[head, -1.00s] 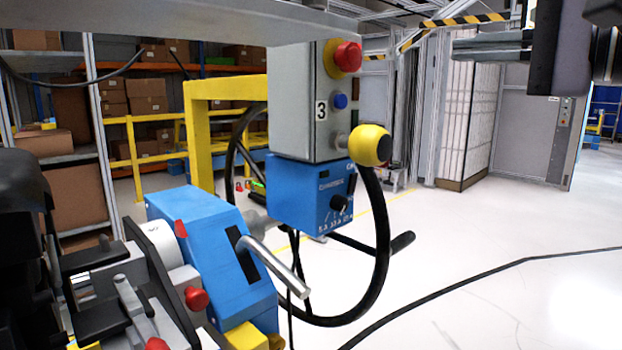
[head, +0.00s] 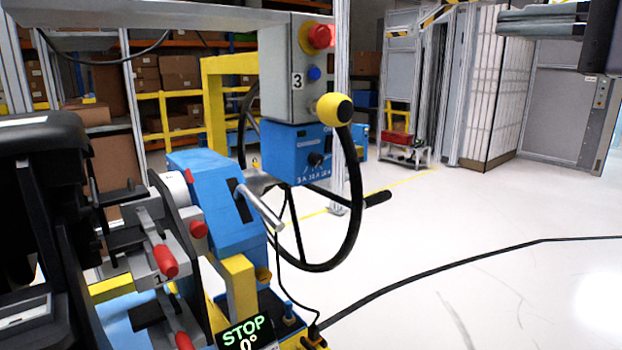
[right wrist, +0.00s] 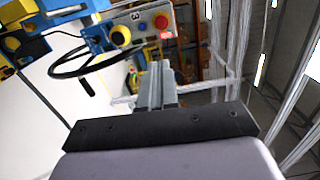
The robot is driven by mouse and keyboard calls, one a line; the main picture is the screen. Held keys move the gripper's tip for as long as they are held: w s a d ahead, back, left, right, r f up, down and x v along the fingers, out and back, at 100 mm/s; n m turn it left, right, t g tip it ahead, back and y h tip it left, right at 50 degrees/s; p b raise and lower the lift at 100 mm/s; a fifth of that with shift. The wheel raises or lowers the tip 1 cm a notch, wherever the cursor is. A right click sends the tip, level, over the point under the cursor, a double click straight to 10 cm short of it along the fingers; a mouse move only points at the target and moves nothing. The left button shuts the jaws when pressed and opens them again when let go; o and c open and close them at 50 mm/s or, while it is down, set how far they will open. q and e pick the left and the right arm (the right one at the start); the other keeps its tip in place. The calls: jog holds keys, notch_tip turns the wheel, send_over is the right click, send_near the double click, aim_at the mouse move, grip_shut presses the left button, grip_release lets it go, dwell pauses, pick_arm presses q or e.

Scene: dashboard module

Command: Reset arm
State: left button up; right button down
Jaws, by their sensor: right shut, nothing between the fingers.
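The dashboard module shows in the head view as a grey control box (head: 290,90) marked 3, with a red stop button (head: 318,37), above a blue dial unit (head: 296,157).
Blue and grey clamp parts with red knobs (head: 163,260) crowd the lower left. A display (head: 246,333) reads STOP 0°. A yellow frame (head: 214,110) and shelves stand behind. A black cable (head: 430,268) crosses the white floor, which is otherwise clear at the right.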

jog(key=w+a+f+m+g+y+p, duration=0.1)
jog(key=a+f+m+g+y, duration=0.1)
jog(key=a+f+m+y, duration=0.4)
jog(key=w+a+f+m+g+y+p, duration=0.2)
jog(key=a+f+m+g, duration=0.15)
jog(key=f, duration=0.35)
jog(key=w+d+f+m+t+h+p, duration=0.15)
jog(key=f+m+t+h, duration=0.4)
jog(key=m, duration=0.75)
jog(key=d+f+m+t+h+p, duration=0.1)
jog(key=d+f+m+t+h, duration=0.15)
jog(key=f+m+t, duration=0.65)
jog(key=s+d+f+m+g+h+p, duration=0.1)
jog(key=s+d+f+m+g+h, duration=0.2)
jog(key=f+m, duration=0.6)
jog(key=s+d+f+m+g+h+p, duration=0.1)
jog(key=s+f+m+g+h, duration=0.2)
jog(key=f+m, duration=0.65)
jog(key=s+f+m+g+h, duration=0.3)
jog(key=s+f+m+g, duration=0.3)
jog(key=s+f, duration=0.9)
jog(key=m, duration=0.3)
jog(key=shift+a+h+p, duration=0.3)
jog(key=shift+p, duration=0.1)
jog(key=shift+w, duration=0.1)
